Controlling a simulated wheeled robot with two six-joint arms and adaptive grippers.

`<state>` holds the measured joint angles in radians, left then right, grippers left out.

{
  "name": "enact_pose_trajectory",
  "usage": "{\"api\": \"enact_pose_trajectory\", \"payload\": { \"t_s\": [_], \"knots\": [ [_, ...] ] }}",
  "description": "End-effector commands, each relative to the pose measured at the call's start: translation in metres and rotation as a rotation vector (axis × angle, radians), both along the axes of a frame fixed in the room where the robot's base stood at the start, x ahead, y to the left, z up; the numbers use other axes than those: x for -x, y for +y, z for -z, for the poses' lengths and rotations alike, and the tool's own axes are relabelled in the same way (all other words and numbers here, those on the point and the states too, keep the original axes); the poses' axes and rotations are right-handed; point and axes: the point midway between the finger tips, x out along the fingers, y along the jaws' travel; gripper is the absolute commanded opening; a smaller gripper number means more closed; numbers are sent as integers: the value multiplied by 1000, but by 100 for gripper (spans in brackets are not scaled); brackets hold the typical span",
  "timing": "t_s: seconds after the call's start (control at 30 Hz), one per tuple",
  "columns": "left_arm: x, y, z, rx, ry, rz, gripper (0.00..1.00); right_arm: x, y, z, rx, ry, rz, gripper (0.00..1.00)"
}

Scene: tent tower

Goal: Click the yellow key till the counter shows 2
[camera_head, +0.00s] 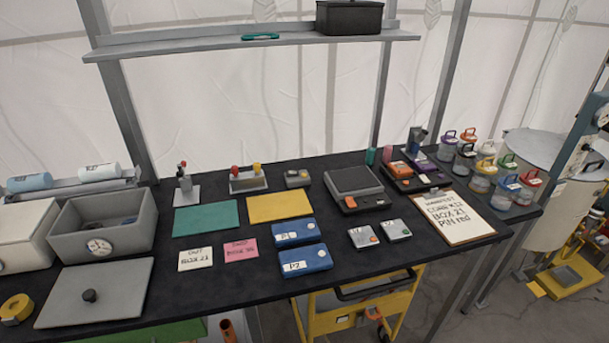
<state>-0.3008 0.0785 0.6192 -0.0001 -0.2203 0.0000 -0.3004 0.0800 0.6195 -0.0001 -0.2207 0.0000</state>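No yellow key or counter reading can be made out for sure at this size. A small grey device (297,178) with dark parts on top stands at the back middle of the dark table. Two small grey boxes lie at the front right of the middle: the left box (363,237) has an orange spot on top, and the right box (396,230) has a small coloured mark. A grey holder (248,184) at the back carries a red-topped and a yellow-topped piece (256,169). Neither of my grippers is in view.
Blue boxes (306,260), a yellow mat (280,207), a green mat (206,218) and a clipboard (454,216) lie on the dark table (215,292). A grey bin (101,222) and its lid (97,292) are left. Lidded jars (483,176) stand right. A shelf (250,41) hangs above.

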Motion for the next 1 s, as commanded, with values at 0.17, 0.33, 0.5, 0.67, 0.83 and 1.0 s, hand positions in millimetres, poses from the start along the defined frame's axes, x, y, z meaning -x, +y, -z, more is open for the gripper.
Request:
{"api": "enact_pose_trajectory", "payload": {
  "t_s": [0.17,0.33,0.5,0.67,0.83,1.0],
  "knots": [
    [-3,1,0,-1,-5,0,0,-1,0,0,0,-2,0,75],
    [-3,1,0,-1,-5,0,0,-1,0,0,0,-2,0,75],
    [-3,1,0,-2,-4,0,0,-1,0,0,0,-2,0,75],
    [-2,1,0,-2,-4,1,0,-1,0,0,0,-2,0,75],
    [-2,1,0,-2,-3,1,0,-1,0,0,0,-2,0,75],
    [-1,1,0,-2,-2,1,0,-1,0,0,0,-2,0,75]
  ]
}}
